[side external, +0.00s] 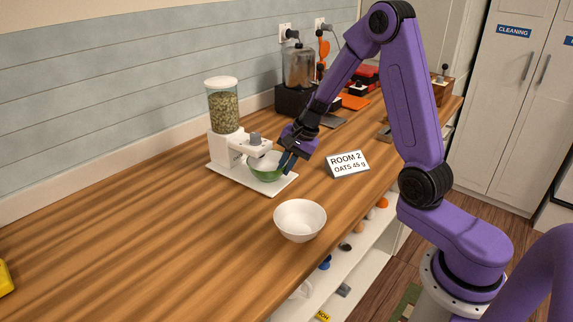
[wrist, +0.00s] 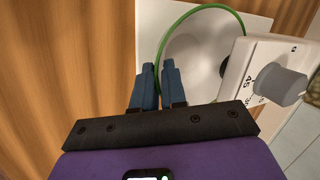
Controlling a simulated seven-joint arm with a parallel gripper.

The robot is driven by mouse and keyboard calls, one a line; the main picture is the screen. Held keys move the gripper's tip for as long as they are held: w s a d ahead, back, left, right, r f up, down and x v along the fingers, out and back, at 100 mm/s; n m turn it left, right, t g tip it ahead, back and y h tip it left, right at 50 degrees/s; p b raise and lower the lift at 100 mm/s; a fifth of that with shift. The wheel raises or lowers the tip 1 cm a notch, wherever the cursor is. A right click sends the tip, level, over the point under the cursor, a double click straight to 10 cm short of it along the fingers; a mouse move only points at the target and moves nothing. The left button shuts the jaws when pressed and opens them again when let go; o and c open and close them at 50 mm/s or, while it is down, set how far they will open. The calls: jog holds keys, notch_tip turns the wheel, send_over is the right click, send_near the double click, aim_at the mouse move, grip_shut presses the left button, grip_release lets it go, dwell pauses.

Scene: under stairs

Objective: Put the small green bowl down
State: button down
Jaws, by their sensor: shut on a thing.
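The small green bowl (side external: 265,172) is at the dispenser's white base plate (side external: 223,174), below the spout. In the wrist view its green rim (wrist: 192,10) curves around a pale inside, and the dispenser head covers its right part. My gripper (side external: 288,164) is shut on the bowl's near rim, with its blue fingertips (wrist: 158,76) on either side of the wall. I cannot tell whether the bowl's bottom touches the plate. The dispenser (side external: 229,147) has a clear hopper of grain and a grey dial (wrist: 281,85) with the number 45.
A white bowl (side external: 300,219) stands near the counter's front edge. A sign (side external: 347,163) reads "ROOM 2 OATS 45 g". A blender (side external: 298,73) and red and orange items stand farther back.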

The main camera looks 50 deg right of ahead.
jog(key=shift+f, duration=0.15)
jog(key=c, duration=1.2)
grip_release()
